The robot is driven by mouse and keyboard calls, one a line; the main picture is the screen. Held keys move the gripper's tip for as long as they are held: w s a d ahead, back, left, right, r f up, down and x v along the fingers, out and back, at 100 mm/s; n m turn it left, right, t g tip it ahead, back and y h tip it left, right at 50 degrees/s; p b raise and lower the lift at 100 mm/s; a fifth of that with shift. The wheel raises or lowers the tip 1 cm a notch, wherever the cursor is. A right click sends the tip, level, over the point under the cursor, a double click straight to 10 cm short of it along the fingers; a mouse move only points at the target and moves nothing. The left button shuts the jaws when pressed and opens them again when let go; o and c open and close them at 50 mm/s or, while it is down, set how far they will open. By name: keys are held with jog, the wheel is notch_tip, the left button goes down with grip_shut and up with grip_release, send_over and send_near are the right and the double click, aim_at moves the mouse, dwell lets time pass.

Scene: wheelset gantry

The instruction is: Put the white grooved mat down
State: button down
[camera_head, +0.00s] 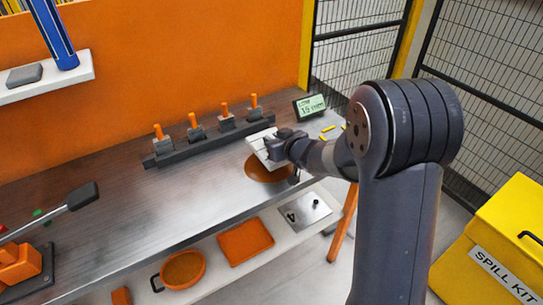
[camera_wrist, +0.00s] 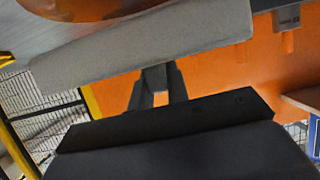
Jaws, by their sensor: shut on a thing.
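The white grooved mat (camera_head: 257,151) is held tilted at the right part of the metal bench, over a round brown-orange disc (camera_head: 267,174). My gripper (camera_head: 275,146) is shut on the mat from the right side. In the wrist view the mat is a pale slab (camera_wrist: 140,48) across the top, with the fingers (camera_wrist: 158,82) at its near edge. Part of the disc (camera_wrist: 80,7) shows beyond it. The grooves are not clear, and I cannot tell whether the mat touches the disc or bench.
A dark rack (camera_head: 170,155) with several orange-handled pieces stands behind, left of the mat. A small display (camera_head: 310,106) and yellow sticks (camera_head: 328,129) lie to the right. The bench's middle (camera_head: 150,205) is clear. A lower shelf holds an orange bowl (camera_head: 183,270) and orange tray (camera_head: 245,241).

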jog(key=shift+f+b, duration=0.3)
jog(key=shift+f, duration=2.25)
jog(key=shift+f, duration=0.1)
jog(key=c, duration=1.4)
grip_release()
jog(key=shift+o, duration=0.2)
jog(key=shift+r, duration=0.25)
jog(key=v, duration=1.2)
jog(key=shift+f, duration=0.15)
